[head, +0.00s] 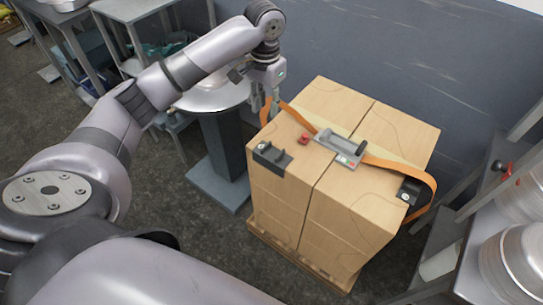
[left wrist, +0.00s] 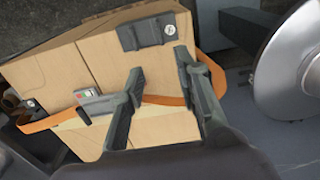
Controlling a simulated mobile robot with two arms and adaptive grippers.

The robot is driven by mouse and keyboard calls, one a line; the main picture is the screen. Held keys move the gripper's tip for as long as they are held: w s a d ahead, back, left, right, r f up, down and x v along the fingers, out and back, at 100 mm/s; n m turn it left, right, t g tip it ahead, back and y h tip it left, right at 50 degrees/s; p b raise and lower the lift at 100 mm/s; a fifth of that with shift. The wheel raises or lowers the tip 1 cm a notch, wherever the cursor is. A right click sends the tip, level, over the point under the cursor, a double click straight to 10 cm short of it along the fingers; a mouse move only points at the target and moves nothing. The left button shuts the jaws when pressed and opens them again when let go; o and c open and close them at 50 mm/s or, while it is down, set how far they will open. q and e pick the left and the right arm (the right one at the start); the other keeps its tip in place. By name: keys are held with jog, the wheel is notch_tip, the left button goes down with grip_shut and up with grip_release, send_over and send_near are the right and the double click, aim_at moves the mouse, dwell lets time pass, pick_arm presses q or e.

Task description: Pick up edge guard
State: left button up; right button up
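A dark edge guard (head: 272,157) lies on the top near-left edge of the stacked cardboard boxes (head: 340,215). It also shows in the left wrist view (left wrist: 147,32), beyond the fingertips and apart from them. A second dark edge guard (head: 410,192) sits at the right edge, by the orange strap (head: 385,164). My left gripper (head: 268,92) is above the far-left edge of the boxes, near the strap's left end. In the left wrist view its two fingers (left wrist: 160,62) are spread apart with nothing between them. My right gripper is not in view.
A grey buckle (head: 338,148) sits on the strap, and a small red piece (head: 303,138) lies beside it. The boxes stand on a wooden pallet (head: 300,265). A grey pedestal (head: 222,150) is behind left; metal pots (head: 520,262) stand at right.

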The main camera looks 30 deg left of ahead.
pick_arm(q)
send_over(266, 146)
jog(key=f, duration=1)
jog(key=shift+w+f, duration=0.15)
jog(key=shift+w, duration=0.1)
jog(key=shift+s+f+p, duration=0.15)
jog(key=shift+f, duration=1.2)
jog(key=shift+s+f+p, duration=0.1)
jog(key=shift+f+p, duration=0.05)
jog(key=shift+f, duration=1.15)
jog(key=shift+c, duration=0.4)
jog(key=shift+a, duration=0.1)
grip_shut()
